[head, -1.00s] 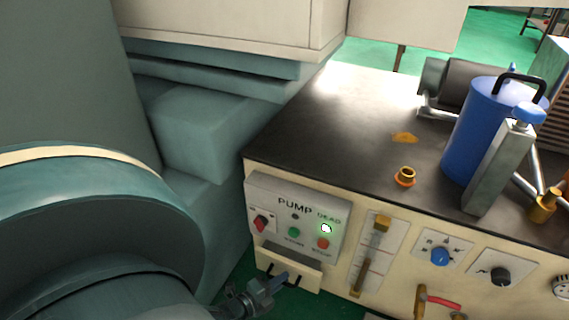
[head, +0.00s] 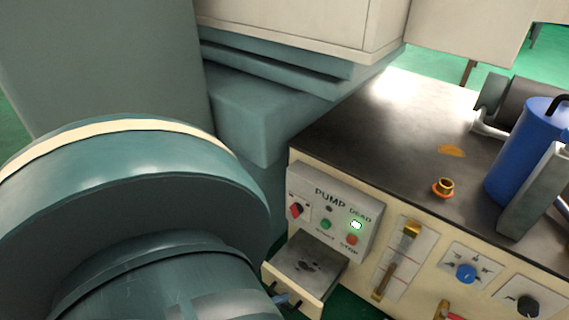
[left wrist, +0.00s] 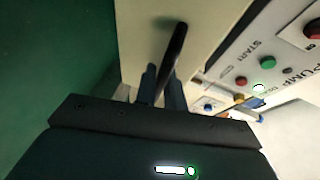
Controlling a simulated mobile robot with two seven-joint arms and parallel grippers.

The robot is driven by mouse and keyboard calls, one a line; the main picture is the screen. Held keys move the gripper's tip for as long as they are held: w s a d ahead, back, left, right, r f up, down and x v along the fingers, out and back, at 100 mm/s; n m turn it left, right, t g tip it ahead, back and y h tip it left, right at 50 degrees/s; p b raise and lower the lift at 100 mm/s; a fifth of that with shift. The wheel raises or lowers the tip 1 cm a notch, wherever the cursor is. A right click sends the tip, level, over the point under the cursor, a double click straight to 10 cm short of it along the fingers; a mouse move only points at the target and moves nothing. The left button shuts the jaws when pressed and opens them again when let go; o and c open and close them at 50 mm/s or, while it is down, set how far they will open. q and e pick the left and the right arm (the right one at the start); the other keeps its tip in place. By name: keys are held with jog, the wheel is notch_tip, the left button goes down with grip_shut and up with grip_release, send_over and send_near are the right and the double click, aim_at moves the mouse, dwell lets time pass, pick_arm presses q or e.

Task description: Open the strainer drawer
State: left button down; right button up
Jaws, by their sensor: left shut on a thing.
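The strainer drawer (head: 308,262) sits below the pump panel (head: 330,213) and stands pulled out from the cabinet, its dark tray showing in the head view. Its cream front also shows in the left wrist view (left wrist: 145,35). My left gripper (left wrist: 163,88) is shut on the black drawer handle (left wrist: 176,42), with a finger on each side of the bar. In the head view my left arm hides most of that gripper; only a small part shows at the drawer front. My right gripper is not in view.
The panel carries a red switch, a green button (head: 326,224) and a red button (head: 351,240). To the right are a brass lever gauge (head: 398,262) and a blue knob (head: 466,273). A blue cylinder (head: 520,155) stands on the dark bench top.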

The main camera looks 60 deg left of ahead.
pick_arm(q)
jog(key=shift+s, duration=0.1)
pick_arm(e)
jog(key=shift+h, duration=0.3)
pick_arm(q)
jog(key=c, duration=1.5)
grip_release()
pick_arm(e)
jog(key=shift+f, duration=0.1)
